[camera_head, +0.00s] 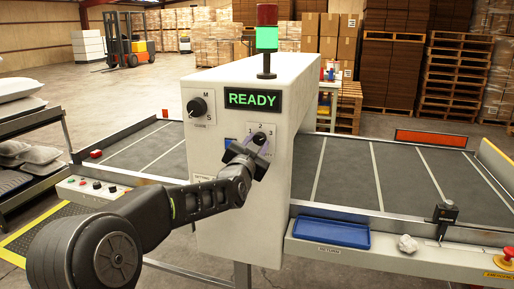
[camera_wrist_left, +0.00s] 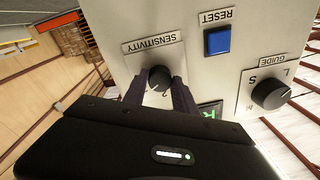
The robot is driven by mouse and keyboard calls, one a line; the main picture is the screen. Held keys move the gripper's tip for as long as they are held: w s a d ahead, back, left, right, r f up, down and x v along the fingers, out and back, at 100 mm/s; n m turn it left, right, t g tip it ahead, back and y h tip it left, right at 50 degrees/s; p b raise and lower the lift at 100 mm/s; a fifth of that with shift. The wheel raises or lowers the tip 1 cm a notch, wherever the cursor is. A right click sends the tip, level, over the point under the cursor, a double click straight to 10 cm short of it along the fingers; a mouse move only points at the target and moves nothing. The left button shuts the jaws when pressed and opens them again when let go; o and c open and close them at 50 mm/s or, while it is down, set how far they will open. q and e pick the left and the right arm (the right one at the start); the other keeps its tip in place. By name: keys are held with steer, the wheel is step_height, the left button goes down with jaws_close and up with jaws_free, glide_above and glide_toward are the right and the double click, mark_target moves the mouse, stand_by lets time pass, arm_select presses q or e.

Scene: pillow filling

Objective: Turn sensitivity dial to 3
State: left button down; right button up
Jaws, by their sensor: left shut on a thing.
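The sensitivity dial (camera_head: 259,138) is a round black knob on the white front of the machine housing, below the READY display. It shows upside down in the left wrist view (camera_wrist_left: 160,78), beside its SENSITIVITY label. A 2 is readable at its edge on the gripper side; other numbers there are hidden or too small. I cannot tell surely where the pointer stands. My left gripper (camera_head: 253,146) reaches up to the panel, its two fingers (camera_wrist_left: 160,92) shut on the dial from both sides. My right gripper is not in view.
A guide dial (camera_head: 197,107) sits up and left of the sensitivity dial. A blue reset button (camera_wrist_left: 217,41) is close beside it. A green READY display (camera_head: 252,99) is above. A blue tray (camera_head: 331,232) lies on the front ledge. Conveyor belts run out on both sides.

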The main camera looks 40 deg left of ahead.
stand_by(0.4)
arm_select(q)
steer(key=c, duration=1)
jaws_free()
steer(key=b+v, duration=0.1)
steer(key=v, duration=0.6)
steer(key=shift+s, duration=0.4)
steer(key=shift+d, duration=0.15)
